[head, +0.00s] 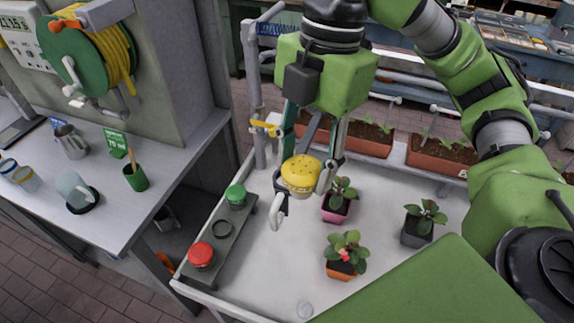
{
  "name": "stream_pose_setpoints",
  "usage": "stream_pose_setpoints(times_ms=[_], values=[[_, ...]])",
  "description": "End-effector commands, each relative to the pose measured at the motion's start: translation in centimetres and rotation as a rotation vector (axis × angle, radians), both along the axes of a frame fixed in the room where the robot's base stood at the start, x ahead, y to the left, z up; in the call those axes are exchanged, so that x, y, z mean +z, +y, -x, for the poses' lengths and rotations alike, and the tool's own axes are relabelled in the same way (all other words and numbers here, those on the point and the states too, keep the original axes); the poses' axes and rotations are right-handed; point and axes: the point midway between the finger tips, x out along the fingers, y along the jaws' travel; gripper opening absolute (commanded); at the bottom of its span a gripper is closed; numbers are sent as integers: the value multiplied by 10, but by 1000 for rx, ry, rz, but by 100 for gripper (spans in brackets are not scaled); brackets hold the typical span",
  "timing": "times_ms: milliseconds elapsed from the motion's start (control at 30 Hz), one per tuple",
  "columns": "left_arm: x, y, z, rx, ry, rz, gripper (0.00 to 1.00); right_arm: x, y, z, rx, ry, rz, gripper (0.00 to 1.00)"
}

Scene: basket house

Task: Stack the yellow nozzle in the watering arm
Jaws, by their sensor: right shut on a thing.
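The yellow nozzle (301,170), round with small dark holes on its top face, is between the fingers of my right gripper (303,181). That gripper is shut on it and holds it above the white planting tray. The nozzle is apart from this pipe. A pale curved piece shows just below the nozzle; I cannot tell what it belongs to. My left gripper is not in view.
A grey rack (222,240) holds a red nozzle (201,254), a green nozzle (236,195) and an empty ring between them. Three potted plants (345,254) stand in the white tray (270,270). A workbench (75,185) with cups is at left. Planters (437,157) line the back.

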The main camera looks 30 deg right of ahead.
Motion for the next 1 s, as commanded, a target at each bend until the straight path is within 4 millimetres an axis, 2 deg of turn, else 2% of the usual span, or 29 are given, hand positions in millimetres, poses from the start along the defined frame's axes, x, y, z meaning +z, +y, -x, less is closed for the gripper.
stream_pose_setpoints(times_ms=[200,400,700,833,1000], values=[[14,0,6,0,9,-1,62,-23,-16,-52,-8,7,1,21],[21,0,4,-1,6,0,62,-59,-23,-79,-4,4,1,21],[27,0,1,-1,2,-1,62,-83,-29,-98,-4,2,2,21],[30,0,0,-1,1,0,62,-104,-29,-96,-4,3,3,21],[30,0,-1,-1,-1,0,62,-113,-28,-97,-1,-1,2,21]])
